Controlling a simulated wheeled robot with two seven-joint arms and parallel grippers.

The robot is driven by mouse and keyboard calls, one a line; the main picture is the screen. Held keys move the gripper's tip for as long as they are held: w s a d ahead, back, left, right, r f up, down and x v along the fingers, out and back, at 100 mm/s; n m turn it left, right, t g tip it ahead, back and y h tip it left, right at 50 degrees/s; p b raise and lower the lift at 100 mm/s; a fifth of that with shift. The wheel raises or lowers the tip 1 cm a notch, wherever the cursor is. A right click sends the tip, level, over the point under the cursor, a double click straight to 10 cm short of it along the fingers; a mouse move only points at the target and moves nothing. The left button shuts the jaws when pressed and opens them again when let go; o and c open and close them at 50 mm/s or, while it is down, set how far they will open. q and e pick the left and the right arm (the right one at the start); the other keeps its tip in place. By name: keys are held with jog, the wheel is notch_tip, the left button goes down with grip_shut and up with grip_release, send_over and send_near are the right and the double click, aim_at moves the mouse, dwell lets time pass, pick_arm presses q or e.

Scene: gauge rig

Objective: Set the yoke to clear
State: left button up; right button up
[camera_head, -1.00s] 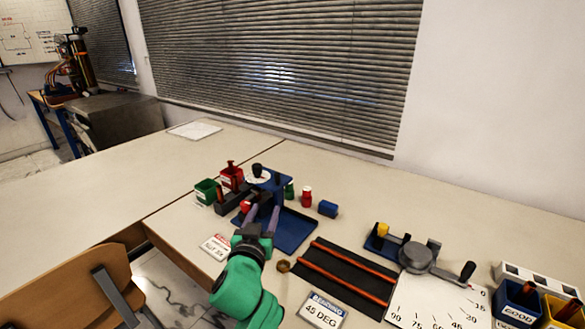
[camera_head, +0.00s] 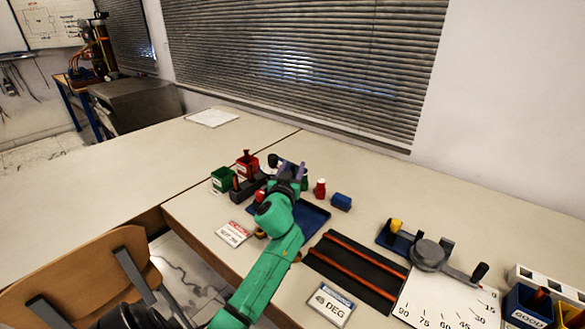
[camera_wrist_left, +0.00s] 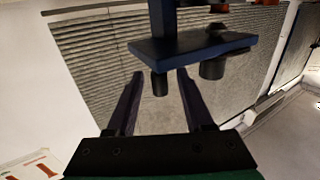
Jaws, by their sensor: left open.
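My left gripper (camera_head: 290,168) is at the blue stand at the back of the near table, and its arm hides much of the stand. In the left wrist view a blue plate (camera_wrist_left: 190,48) on a blue post carries two black cylinders, a narrow one (camera_wrist_left: 160,84) and a wider one (camera_wrist_left: 212,69). The open fingers (camera_wrist_left: 160,82) point toward the plate, the narrow cylinder appearing between their tips; I cannot tell if they touch it. No part is clearly marked as the yoke or as clear. My right gripper is out of view.
A black mat with orange rails (camera_head: 358,268) and an angle gauge (camera_head: 430,254) lie farther right.

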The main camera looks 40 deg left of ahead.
pick_arm(q)
jog(key=shift+c, duration=0.4)
grip_shut()
jog(key=shift+d+f, duration=0.1)
dwell(0.8)
